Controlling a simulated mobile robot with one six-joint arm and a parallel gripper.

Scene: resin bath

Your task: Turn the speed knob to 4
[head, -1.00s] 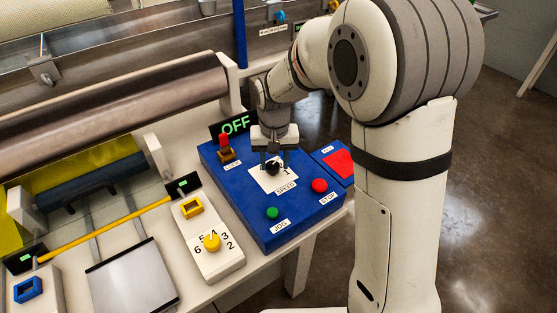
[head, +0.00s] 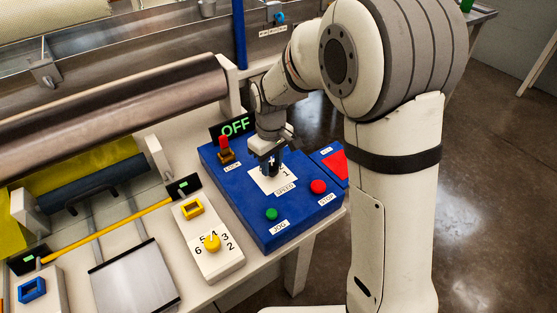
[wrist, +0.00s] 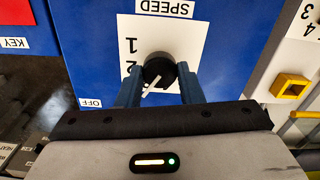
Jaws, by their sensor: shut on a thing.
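The speed knob (wrist: 158,70) is black with a white pointer and sits on a white dial plate (wrist: 145,30) marked SPEED. In the wrist view the plate appears upside down, with 1 and part of 2 showing on the left. The pointer slants to the lower left, past the 2; any numbers beyond it are hidden by my gripper (wrist: 159,82). My gripper is shut on the knob, one blue-grey finger on each side. In the head view my gripper (head: 271,167) comes down over the dial on the blue box (head: 300,215) and hides most of the knob.
A green JOG button (head: 271,214) and red STOP button (head: 318,187) are on the same box. A red-tipped switch (head: 224,147) and a display reading OFF (head: 236,126) stand behind. A yellow knob (head: 212,243) with its own numbers is on a white box to the left.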

